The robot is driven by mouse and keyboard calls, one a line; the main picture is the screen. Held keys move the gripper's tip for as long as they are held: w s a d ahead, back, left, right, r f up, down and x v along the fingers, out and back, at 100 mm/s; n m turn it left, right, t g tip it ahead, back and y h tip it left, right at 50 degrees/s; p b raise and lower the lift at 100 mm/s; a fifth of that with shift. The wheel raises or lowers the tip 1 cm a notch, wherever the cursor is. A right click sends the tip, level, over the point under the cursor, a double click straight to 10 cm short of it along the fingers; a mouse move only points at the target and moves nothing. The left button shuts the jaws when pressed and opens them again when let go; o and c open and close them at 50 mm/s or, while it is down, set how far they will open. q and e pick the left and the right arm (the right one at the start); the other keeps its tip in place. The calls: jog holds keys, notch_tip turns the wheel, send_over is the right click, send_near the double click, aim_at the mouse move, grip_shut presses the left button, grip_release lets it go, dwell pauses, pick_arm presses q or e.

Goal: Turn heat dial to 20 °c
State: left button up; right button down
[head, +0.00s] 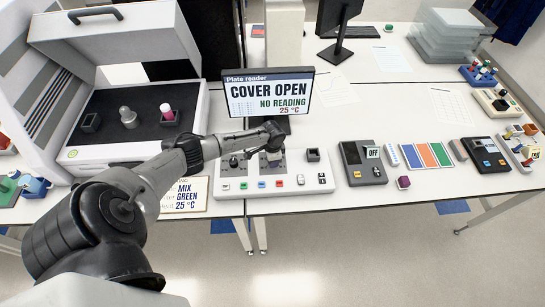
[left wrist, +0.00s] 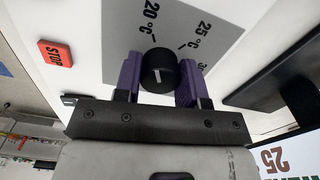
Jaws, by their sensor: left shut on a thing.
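The heat dial (left wrist: 158,68) is a round black knob with a short white mark, on a grey plate printed 20 °C, 25 °C and a partly cut-off label. My left gripper (left wrist: 160,78) has its purple fingers on both sides of the dial, shut on it. In the head view my left arm reaches over the control panel (head: 290,184), and its wrist hides much of the dial area. The plate reader screen (head: 268,92) reads COVER OPEN, NO READING, 25 °C. My right gripper is not in view.
A red STOP button (left wrist: 55,55) is near the dial. An open-lidded machine (head: 135,145) with small blocks stands at left.

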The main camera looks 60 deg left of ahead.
pick_arm(q)
jog(key=shift+n, duration=0.4)
jog(key=o, duration=0.9)
jog(key=shift+r, duration=0.1)
notch_tip(320, 180, up, 14)
jog(key=shift+f, duration=0.15)
dwell(0.7)
